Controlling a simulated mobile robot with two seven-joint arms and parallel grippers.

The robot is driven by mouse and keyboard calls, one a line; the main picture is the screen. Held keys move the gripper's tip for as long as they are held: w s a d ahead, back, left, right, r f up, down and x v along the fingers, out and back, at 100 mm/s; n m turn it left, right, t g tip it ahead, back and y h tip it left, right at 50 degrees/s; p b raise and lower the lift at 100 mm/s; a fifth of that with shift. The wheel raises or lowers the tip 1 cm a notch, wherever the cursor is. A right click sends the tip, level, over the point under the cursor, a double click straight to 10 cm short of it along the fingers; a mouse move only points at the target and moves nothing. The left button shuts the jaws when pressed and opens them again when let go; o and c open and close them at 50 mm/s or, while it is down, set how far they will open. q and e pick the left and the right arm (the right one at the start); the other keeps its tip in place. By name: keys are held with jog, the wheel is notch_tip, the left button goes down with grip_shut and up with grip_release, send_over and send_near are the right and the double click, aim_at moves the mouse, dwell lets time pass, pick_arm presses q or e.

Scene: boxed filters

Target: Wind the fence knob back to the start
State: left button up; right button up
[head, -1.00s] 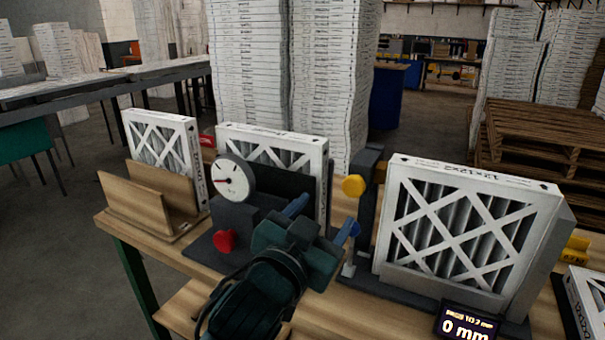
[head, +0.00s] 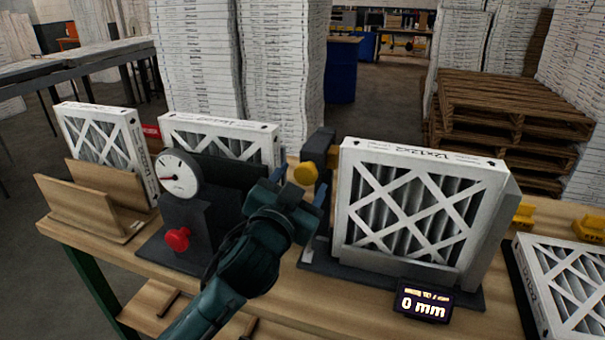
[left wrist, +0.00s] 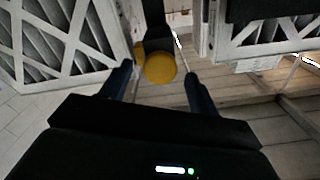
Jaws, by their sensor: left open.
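A round yellow knob (head: 306,173) sits on a dark upright post (head: 318,146) beside the large framed filter (head: 420,206). My left gripper (head: 301,186) is open, with its two blue fingers pointing at the yellow knob. In the left wrist view the yellow knob (left wrist: 161,68) appears between the fingertips, with a gap on each side; I cannot tell whether the tips reach past it. A red knob (head: 177,239) is on the dark gauge block below a white dial (head: 179,174). A small display (head: 424,304) reads 0 mm. My right gripper is not in view.
Two more filters stand at the left, one behind a wooden holder (head: 80,214). Another filter (head: 565,285) lies at the right edge, near yellow blocks (head: 590,228). Tall filter stacks and wooden pallets (head: 510,105) stand behind the bench. Some bench top near the front is clear.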

pick_arm(q)
jog(key=shift+x, duration=0.95)
jog(key=c, duration=1)
jog(key=shift+o, duration=0.2)
jog(key=n, duration=0.4)
jog(key=shift+n, duration=0.4)
jog(key=o, duration=1)
jog(key=shift+c, duration=0.2)
